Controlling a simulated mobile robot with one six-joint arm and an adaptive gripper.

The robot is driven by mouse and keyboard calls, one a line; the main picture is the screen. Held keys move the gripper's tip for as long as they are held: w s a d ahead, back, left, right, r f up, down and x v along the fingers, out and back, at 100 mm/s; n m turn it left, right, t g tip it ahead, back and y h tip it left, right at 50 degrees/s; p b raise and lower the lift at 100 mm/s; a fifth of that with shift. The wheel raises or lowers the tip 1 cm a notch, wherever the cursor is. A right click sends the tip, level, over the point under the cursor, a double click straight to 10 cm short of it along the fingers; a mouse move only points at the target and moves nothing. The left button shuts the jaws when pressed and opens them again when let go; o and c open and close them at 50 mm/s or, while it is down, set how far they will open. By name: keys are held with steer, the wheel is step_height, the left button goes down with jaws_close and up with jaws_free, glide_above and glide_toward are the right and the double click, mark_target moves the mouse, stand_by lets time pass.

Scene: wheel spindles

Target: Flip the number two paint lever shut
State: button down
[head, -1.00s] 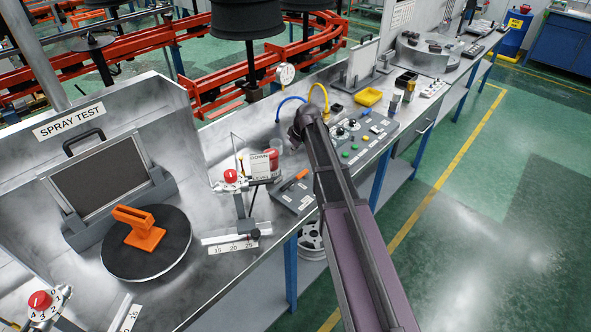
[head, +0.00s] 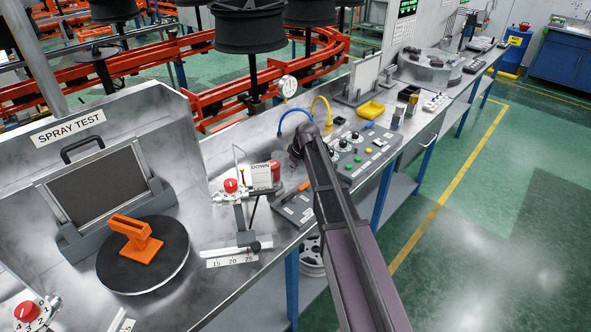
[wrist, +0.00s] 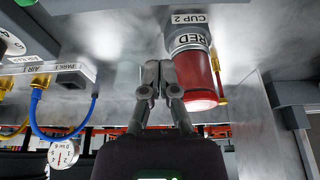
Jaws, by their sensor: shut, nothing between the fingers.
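In the wrist view, which looks upside down, my gripper (wrist: 157,75) is shut with empty fingers. Its tips are just left of a red cup (wrist: 197,82) labelled RED, below a CUP 2 label (wrist: 189,18). I cannot tell whether they touch the cup. A thin red part with a brass fitting (wrist: 220,97) stands right of the cup; it may be the number two paint lever, but its position is unclear. In the head view a red cup (head: 274,169) stands behind a DOWN card (head: 261,176). My arm hides the gripper there.
Brass fittings and a blue hose (wrist: 36,110) lie left in the wrist view, with a dial gauge (wrist: 63,153). In the head view, a grey control panel (head: 372,150) lies right of my arm. A turntable (head: 120,276) holds an orange piece (head: 137,239) at left.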

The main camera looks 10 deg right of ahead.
steer(key=shift+b+x, duration=2.85)
steer(key=shift+x, duration=0.5)
steer(key=s+d, duration=0.2)
steer(key=s, duration=0.1)
steer(key=shift+r, duration=0.25)
steer(key=shift+s+d, duration=0.1)
steer(key=shift+d, duration=0.05)
steer(key=shift+d, duration=0.15)
steer(key=shift+a, duration=0.3)
